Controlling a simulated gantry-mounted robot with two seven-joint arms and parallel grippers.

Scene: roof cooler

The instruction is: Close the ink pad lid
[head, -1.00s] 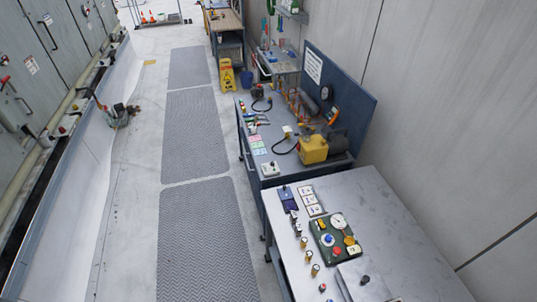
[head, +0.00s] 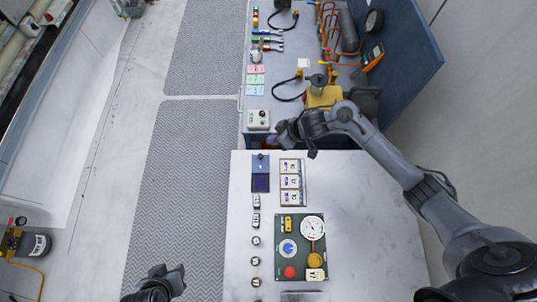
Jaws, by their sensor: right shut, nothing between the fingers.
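The ink pad (head: 261,183) lies near the far left corner of the white table, its dark blue pad face showing. Its lid (head: 260,164), a lighter blue panel with a small dark knob, lies open on the far side of the pad. My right gripper (head: 283,130) is shut and empty, above the table's far edge, just beyond and right of the lid and apart from it in the picture. My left gripper (head: 167,277) is low at the bottom left, over the floor mat and away from the table; its finger gap is unclear.
Picture cards (head: 291,182) lie right of the ink pad, and small stamps (head: 256,210) stand nearer. A green gauge panel (head: 301,247) fills the near middle. The table's right side is bare. A grey workbench (head: 280,80) with tools adjoins beyond.

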